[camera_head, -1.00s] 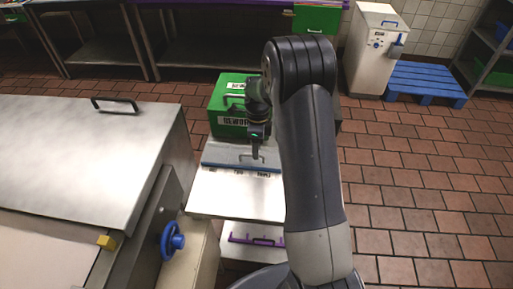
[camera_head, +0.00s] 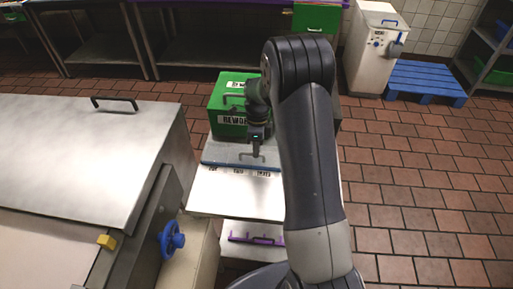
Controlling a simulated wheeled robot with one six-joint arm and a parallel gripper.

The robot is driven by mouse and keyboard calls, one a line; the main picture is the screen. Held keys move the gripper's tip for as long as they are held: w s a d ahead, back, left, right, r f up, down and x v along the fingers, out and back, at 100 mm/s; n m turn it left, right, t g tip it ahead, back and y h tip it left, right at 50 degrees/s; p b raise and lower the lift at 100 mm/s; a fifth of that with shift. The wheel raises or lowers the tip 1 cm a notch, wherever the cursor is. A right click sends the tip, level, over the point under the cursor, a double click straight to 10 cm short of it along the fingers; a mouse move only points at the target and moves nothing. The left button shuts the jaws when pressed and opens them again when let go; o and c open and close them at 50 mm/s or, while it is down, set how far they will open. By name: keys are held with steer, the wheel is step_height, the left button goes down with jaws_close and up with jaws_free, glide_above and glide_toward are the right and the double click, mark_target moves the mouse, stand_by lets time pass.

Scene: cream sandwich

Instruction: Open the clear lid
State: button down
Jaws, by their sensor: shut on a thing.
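The clear lid (camera_head: 220,156) is a pale, see-through panel with a blue front edge. It lies over the back part of the white-topped bench, in front of the green box. A grey bar handle (camera_head: 244,156) stands on it. My gripper (camera_head: 258,153) points down from the end of my arm and is shut on the handle. The fingertips are small here, and my arm hides the lid's right end. Small dark labels (camera_head: 240,171) show just below the blue edge.
A green box (camera_head: 228,104) with a white label stands right behind the lid. A large steel machine (camera_head: 80,150) with a blue hand wheel (camera_head: 172,240) is close on the left. A purple-edged drawer (camera_head: 255,239) is below the bench. Tiled floor (camera_head: 430,200) is clear on the right.

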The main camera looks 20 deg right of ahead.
steer(key=shift+r, duration=0.1)
steer(key=p, duration=0.1)
steer(key=w+r+g+p, duration=0.1)
steer(key=shift+d+y+p, duration=0.2)
steer(key=shift+y+p, duration=0.1)
steer(key=shift+w+d+r+g+y+p, duration=0.2)
steer(key=shift+w+g+y+p, duration=0.25)
steer(key=shift+g, duration=0.45)
steer(key=shift+s, duration=0.1)
steer(key=c, duration=1.5)
jaws_free()
steer(key=b+v, duration=0.1)
steer(key=v, duration=0.9)
steer(key=shift+r+b, duration=0.3)
steer(key=shift+r, duration=0.1)
steer(key=shift+a+f, duration=0.1)
steer(key=shift+f, duration=0.05)
